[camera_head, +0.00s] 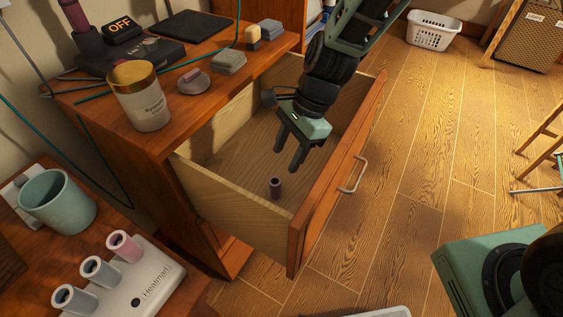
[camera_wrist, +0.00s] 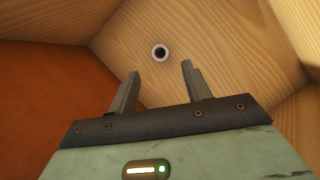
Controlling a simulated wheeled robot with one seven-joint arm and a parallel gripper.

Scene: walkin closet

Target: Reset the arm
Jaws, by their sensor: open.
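My gripper (camera_head: 285,162) is open and empty, pointing down inside an open wooden drawer (camera_head: 356,132). Its two fingers also show apart in the wrist view (camera_wrist: 158,88). A small dark cylinder (camera_head: 276,187) stands upright on the drawer floor, near the drawer's front left corner. In the wrist view the cylinder (camera_wrist: 160,52) appears as a round end with a dark centre, beyond the fingertips and apart from them. My arm hides part of the drawer's back right area.
The dresser top holds a gold-lidded jar (camera_head: 141,97), a black box (camera_head: 130,50) and several small blocks. A Heatmart holder (camera_head: 140,290) with several rollers and a green mug (camera_head: 58,203) sit at lower left.

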